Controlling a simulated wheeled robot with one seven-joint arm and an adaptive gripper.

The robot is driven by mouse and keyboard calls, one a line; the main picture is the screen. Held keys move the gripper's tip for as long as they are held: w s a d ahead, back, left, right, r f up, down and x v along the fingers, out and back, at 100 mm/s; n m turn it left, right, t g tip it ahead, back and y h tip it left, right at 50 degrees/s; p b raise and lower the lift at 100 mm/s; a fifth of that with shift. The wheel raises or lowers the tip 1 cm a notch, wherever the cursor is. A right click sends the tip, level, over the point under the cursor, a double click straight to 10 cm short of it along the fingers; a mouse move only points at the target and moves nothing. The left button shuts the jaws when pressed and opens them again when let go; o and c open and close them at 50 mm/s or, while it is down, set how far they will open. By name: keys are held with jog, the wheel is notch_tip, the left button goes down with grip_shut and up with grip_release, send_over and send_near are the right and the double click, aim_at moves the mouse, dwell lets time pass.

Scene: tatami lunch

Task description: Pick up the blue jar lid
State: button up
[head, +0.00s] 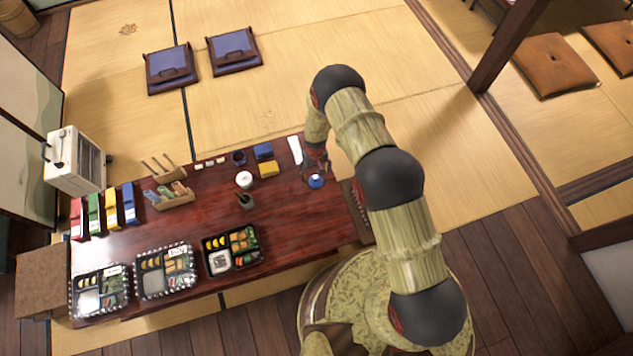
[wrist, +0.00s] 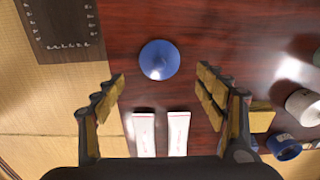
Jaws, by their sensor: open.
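In the head view my gripper (head: 315,165) is right by the lid, and the arm hides part of that area.
Two white packets (wrist: 178,133) lie close to the lid. A yellow box (head: 269,169), a blue box (head: 263,151) and a white jar (head: 244,179) stand to its left. A dark board (wrist: 65,28) lies at the table's end. Bento boxes (head: 232,249) line the front edge.

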aim_at(316, 179)
jog(key=f, duration=0.1)
jog(key=f+b, duration=0.1)
jog(key=f, duration=0.1)
jog(key=f+b, duration=0.1)
jog(key=shift+s+d+f, duration=0.15)
jog(key=shift+s, duration=0.25)
jog(key=shift+w+f, duration=0.1)
jog(key=shift+f, duration=0.3)
jog(key=shift+r, duration=0.1)
jog(key=c, duration=1.1)
